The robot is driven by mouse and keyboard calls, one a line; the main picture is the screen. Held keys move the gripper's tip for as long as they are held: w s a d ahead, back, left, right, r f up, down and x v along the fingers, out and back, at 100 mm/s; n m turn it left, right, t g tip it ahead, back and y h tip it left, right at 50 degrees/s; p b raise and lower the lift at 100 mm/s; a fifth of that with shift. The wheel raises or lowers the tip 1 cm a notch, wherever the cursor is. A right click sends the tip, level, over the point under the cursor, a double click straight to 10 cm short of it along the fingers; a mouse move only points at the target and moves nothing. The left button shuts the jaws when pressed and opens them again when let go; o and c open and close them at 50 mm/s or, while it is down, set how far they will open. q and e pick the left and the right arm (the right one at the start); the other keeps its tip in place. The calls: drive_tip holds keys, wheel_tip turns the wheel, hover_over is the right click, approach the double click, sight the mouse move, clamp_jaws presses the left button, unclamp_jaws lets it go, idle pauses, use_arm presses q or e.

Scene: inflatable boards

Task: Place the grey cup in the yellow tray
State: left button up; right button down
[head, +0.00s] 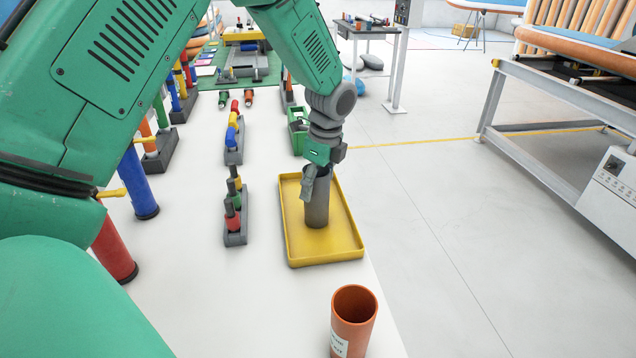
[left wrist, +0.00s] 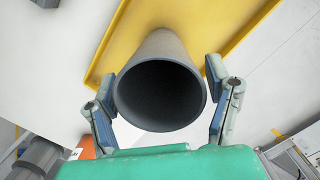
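The grey cup (head: 317,211) stands upright within the yellow tray (head: 298,258), its base appearing to rest on the tray floor. In the left wrist view the cup (left wrist: 160,95) shows its open dark mouth, with the yellow tray (left wrist: 108,55) behind it. My left gripper (head: 322,178) is at the cup's upper part, one finger on each side of the rim. The fingers (left wrist: 162,92) look spread, with a narrow gap at the right finger; contact on the left is hard to tell. My right gripper is not in view.
An orange cup (head: 353,318) stands near the table's front edge. Grey holders with coloured pieces (head: 236,222) lie left of the tray. A green bin (head: 297,138) is behind it. Red (head: 113,250) and blue (head: 138,185) cylinders stand further left.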

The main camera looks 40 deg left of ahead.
use_arm(q)
drive_tip(key=shift+d+r, duration=0.1)
drive_tip(key=shift+d, duration=0.25)
drive_tip(key=shift+w+d+r, duration=0.1)
drive_tip(key=shift+d+r, duration=0.05)
drive_tip(key=shift+r, duration=0.1)
wheel_tip(320, 180, up, 12)
drive_tip(key=d+p, duration=0.1)
drive_tip(key=shift+w+d+f, duration=0.15)
drive_tip(key=shift+d+f, duration=0.05)
drive_tip(key=shift+f, duration=0.05)
drive_tip(key=shift+a+f, duration=0.1)
drive_tip(key=shift+a, duration=0.1)
